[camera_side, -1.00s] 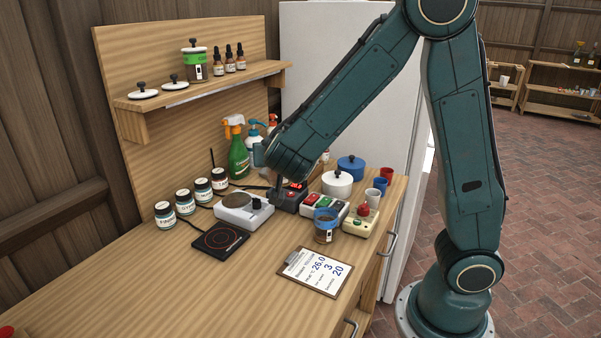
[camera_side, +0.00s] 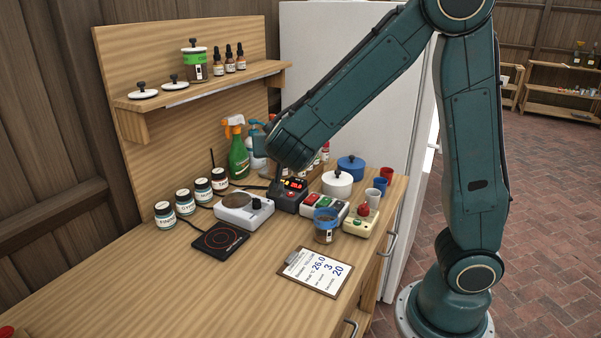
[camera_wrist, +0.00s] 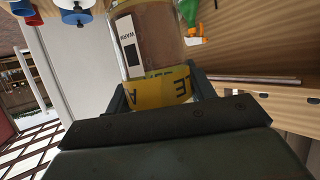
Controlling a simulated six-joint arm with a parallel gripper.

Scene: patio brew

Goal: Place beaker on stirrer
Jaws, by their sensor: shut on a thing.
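A glass beaker (camera_wrist: 165,35) with brown contents, a yellow band lettered "ALE" and a white "WARM" tag fills the top middle of the wrist view. My gripper (camera_wrist: 160,88) is shut on it at the yellow band. In the side view, my wrist hides the gripper and the held beaker. The stirrer (camera_side: 243,207), a white box with a round grey-brown top and a knob, stands on the bench below and left of my wrist. Its round top is bare.
A black hotplate (camera_side: 220,239) lies in front of the stirrer. Jars (camera_side: 184,202) stand to its left, a red-display unit (camera_side: 291,194) to its right. A blue-banded beaker (camera_side: 326,226) and clipboard (camera_side: 314,272) are nearer the front. A green spray bottle (camera_side: 238,160) stands behind.

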